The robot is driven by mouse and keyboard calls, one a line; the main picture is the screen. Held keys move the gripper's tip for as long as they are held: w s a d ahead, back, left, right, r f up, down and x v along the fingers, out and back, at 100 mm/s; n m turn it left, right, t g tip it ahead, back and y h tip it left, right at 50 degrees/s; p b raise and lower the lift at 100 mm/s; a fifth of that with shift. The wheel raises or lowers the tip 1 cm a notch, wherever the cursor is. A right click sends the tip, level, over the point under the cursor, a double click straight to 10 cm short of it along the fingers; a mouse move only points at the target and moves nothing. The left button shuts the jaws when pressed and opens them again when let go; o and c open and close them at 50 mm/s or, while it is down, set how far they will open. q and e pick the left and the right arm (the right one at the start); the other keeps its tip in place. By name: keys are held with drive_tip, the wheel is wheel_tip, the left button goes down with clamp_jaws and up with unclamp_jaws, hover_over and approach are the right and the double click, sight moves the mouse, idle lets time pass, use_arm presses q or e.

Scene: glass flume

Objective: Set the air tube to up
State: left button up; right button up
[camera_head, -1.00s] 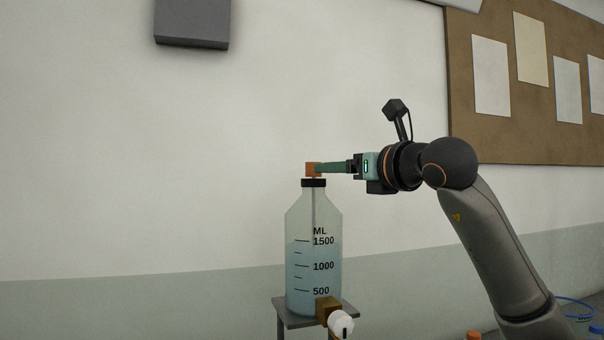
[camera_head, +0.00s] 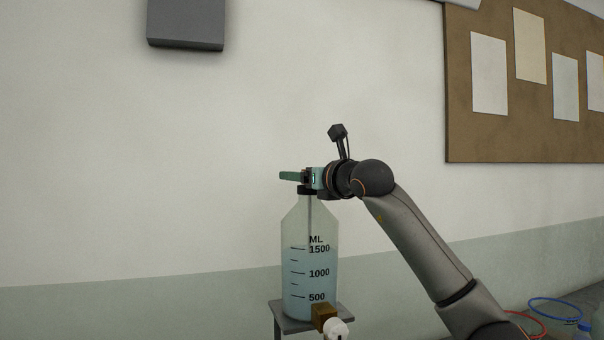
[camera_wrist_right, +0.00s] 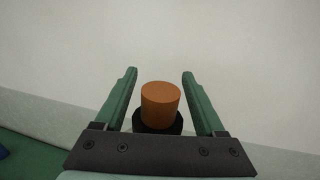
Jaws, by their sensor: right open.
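The bottle (camera_head: 300,285) is clear, marked in ML, and holds bluish liquid. A thin upright air tube (camera_head: 311,215) runs down inside it from the black cap (camera_head: 307,190). In the right wrist view the orange knob (camera_wrist_right: 160,104) stands over the black cap (camera_wrist_right: 140,121). My right gripper (camera_head: 282,176) is at the bottle's top, and in the head view it hides the knob. In the wrist view my right gripper (camera_wrist_right: 160,74) is open, with one green finger on each side of the knob and visible gaps. My left gripper is not in view.
The bottle stands on a small grey stand (camera_head: 278,309). A brass tap (camera_head: 323,316) with a white handle (camera_head: 337,328) is at its lower front. Blue and red hose rings (camera_head: 555,309) lie at the lower right.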

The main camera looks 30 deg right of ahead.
clamp_jaws()
idle(0.5)
idle(0.8)
